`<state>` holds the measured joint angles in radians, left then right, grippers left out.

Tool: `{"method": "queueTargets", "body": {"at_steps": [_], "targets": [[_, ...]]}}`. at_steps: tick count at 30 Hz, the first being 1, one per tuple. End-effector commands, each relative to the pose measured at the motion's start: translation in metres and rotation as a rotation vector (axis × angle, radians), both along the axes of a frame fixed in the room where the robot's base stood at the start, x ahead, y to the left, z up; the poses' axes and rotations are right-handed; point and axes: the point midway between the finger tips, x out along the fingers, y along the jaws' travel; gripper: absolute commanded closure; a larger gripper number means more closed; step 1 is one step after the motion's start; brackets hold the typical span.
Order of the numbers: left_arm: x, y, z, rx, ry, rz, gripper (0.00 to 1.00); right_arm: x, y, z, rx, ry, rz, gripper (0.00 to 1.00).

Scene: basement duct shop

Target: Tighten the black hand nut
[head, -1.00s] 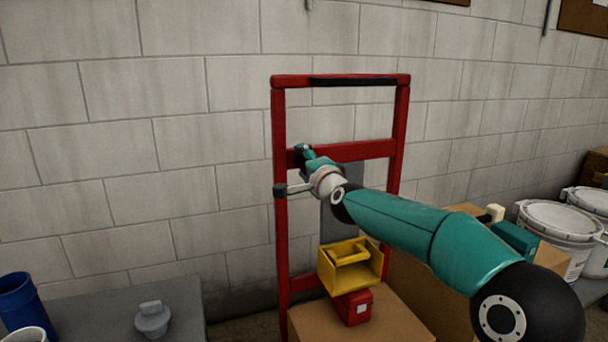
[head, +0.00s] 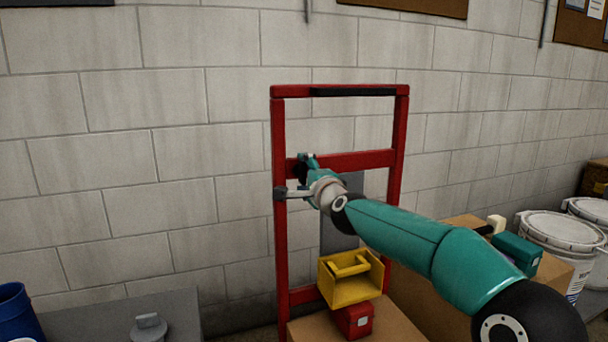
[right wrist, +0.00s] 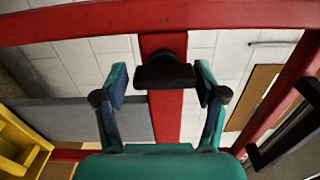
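The black hand nut (right wrist: 165,76) shows in the right wrist view as a dark, wide block in front of a red upright. My right gripper (right wrist: 162,82) is open, with one teal finger on each side of the nut. Narrow gaps seem to separate the fingers from it. In the head view the right gripper (head: 305,166) is at the left post of the red frame (head: 279,245), by its middle crossbar. The nut is hard to make out there among the dark gripper parts. My left gripper is not in view.
A yellow bin (head: 351,290) and a red box (head: 354,320) stand below the arm on a cardboard box (head: 395,325). White buckets (head: 560,240) stand at right. A grey table (head: 90,318) is at lower left. The block wall is behind the frame.

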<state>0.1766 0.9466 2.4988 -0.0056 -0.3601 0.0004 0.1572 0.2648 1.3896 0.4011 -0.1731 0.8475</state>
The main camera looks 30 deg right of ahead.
Motion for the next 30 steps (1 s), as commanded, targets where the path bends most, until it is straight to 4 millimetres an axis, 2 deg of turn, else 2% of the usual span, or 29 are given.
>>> {"method": "queueTargets", "body": {"at_steps": [11,16,20,30], "targets": [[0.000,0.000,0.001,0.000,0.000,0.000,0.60,-0.001,0.001,0.002,-0.004,-0.003,0.001,0.17],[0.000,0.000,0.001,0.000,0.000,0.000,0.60,-0.010,0.003,0.003,-0.004,-0.004,0.001,0.17],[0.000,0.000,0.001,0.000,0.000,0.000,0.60,-0.027,0.007,0.003,-0.004,-0.003,0.002,0.17],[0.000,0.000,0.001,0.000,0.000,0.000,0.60,-0.090,0.022,0.001,-0.004,-0.003,0.001,0.17]]}}
